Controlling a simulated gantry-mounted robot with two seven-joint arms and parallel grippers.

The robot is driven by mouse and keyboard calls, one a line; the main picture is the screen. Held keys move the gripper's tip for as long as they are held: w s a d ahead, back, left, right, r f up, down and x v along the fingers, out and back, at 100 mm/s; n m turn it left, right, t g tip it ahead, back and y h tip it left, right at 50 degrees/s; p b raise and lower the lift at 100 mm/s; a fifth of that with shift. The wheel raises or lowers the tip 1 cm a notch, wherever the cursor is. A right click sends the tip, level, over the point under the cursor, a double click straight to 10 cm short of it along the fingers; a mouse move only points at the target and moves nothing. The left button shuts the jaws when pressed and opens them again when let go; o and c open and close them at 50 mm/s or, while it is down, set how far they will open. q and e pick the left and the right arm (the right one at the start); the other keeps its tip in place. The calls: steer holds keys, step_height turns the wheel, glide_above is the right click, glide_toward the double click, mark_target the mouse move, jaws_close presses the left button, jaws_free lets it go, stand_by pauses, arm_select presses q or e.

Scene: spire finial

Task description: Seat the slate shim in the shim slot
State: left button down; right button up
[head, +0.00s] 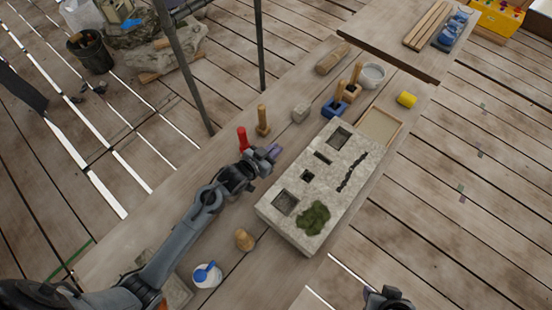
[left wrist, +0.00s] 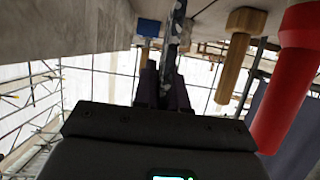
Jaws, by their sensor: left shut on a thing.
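The pale stone block (head: 272,215) lies on the plank table, with several recesses in its top. A narrow dark slot (head: 322,158), which looks like the shim slot, lies between two square recesses. My left gripper (head: 271,153) is beside the block's left long edge, near the slot. It is shut on a thin, dark, speckled piece, apparently the slate shim (left wrist: 174,48), which stands upright between the fingers in the left wrist view. In the head view I cannot make the shim out clearly. Part of my right gripper (head: 388,299) shows at the bottom edge; its fingers are unclear.
A red tool (head: 242,138) and a wooden peg (head: 263,121) stand close to my left gripper. A small grey stone (head: 300,113), blue-based tool (head: 334,106), wooden tray (head: 380,128) and yellow cylinder (head: 406,99) lie beyond. Green moss (head: 313,218) covers part of the block.

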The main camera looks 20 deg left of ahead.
arm_select(q)
steer(key=shift+f+b, duration=0.3)
steer(key=shift+f, duration=2.2)
steer(key=shift+f, duration=0.1)
steer(key=c, duration=1.2)
jaws_free()
steer(key=shift+f, duration=0.1)
steer(key=shift+r, duration=0.2)
steer(key=p+v, duration=0.1)
steer(key=v, duration=1.1)
